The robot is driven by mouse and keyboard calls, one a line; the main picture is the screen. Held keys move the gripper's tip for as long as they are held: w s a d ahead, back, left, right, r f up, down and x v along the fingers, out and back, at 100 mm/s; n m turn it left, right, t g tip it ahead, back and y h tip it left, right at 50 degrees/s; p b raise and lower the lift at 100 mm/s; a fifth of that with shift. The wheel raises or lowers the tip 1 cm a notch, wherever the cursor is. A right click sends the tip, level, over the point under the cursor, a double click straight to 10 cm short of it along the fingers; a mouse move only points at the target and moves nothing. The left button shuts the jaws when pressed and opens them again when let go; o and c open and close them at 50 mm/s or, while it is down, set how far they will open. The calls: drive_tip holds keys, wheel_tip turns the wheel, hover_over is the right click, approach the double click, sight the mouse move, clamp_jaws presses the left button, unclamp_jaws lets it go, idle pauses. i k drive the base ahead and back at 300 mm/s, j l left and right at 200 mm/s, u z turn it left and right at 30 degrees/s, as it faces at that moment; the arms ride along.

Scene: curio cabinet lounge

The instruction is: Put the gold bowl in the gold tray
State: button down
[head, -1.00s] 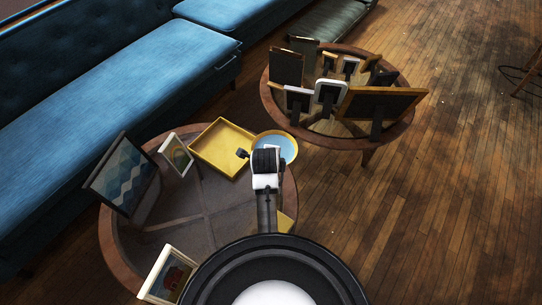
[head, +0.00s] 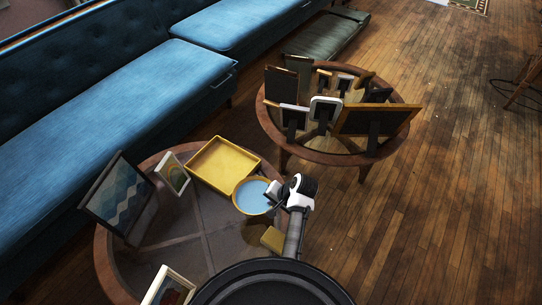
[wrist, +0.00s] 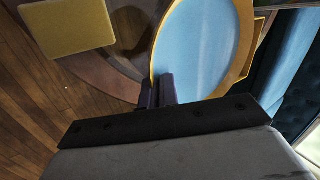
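The gold bowl (head: 254,207) has a light blue inside and sits at the near right corner of the gold tray, overlapping it in the head view. The gold tray (head: 216,178) is square, shallow and empty, on the round near table. My gripper (head: 275,190) is at the bowl's right rim. In the wrist view my gripper's dark fingers (wrist: 158,90) are close together with the rim of the bowl (wrist: 196,45) between them. I cannot tell whether the bowl touches the table.
A small yellow block (head: 272,239) lies near the table's right edge; it also shows in the wrist view (wrist: 68,25). Picture frames stand at the left (head: 120,198), beside the tray (head: 173,174) and at the front (head: 168,288). A second round table (head: 330,157) holds several frames. A blue sofa (head: 110,120) runs behind.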

sight(229, 169)
drive_tip(key=l+u, duration=0.25)
drive_tip(key=l, duration=0.25)
drive_tip(key=l+u, duration=0.3)
drive_tip(key=l, duration=0.15)
drive_tip(key=i+l+u, duration=0.2)
drive_tip(key=l, duration=0.15)
drive_tip(key=l+u, duration=0.2)
drive_tip(key=l, duration=0.2)
drive_tip(key=i+l+u, duration=0.2)
drive_tip(key=l+u, duration=0.15)
drive_tip(key=l, duration=0.2)
drive_tip(key=i+l+u, duration=0.2)
drive_tip(key=l, duration=0.1)
